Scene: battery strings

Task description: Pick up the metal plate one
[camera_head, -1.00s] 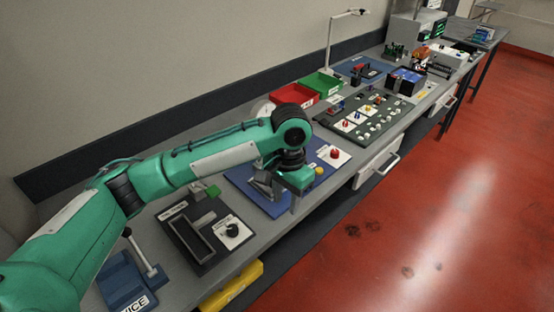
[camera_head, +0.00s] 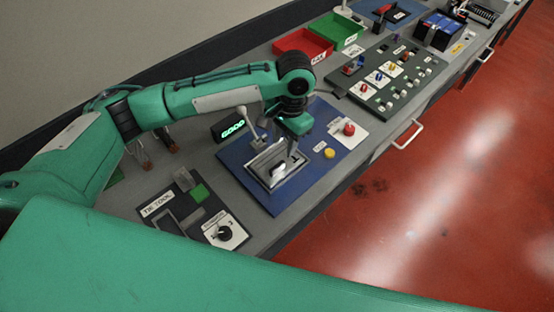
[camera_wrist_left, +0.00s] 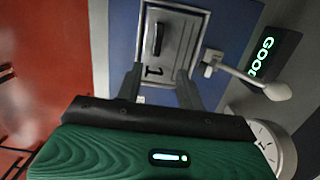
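A grey metal plate (camera_head: 262,164) lies on the blue board (camera_head: 318,180). In the left wrist view the plate (camera_wrist_left: 182,62) shows a black "1" and a dark bar handle (camera_wrist_left: 158,39). My left gripper (camera_head: 283,146) is over the plate in the head view. In the left wrist view its two fingers (camera_wrist_left: 160,84) stand apart at the near edge of the plate, with nothing between them. I cannot tell whether they touch it. My right gripper is not in view.
A display reading "GOOD" (camera_head: 231,126) and a lever arm (camera_wrist_left: 240,75) stand beside the plate. A red button (camera_head: 349,129) and a yellow button (camera_head: 329,153) are to the right. A tie tool panel (camera_head: 180,212) is nearer. Red (camera_head: 302,45) and green (camera_head: 337,31) bins stand behind.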

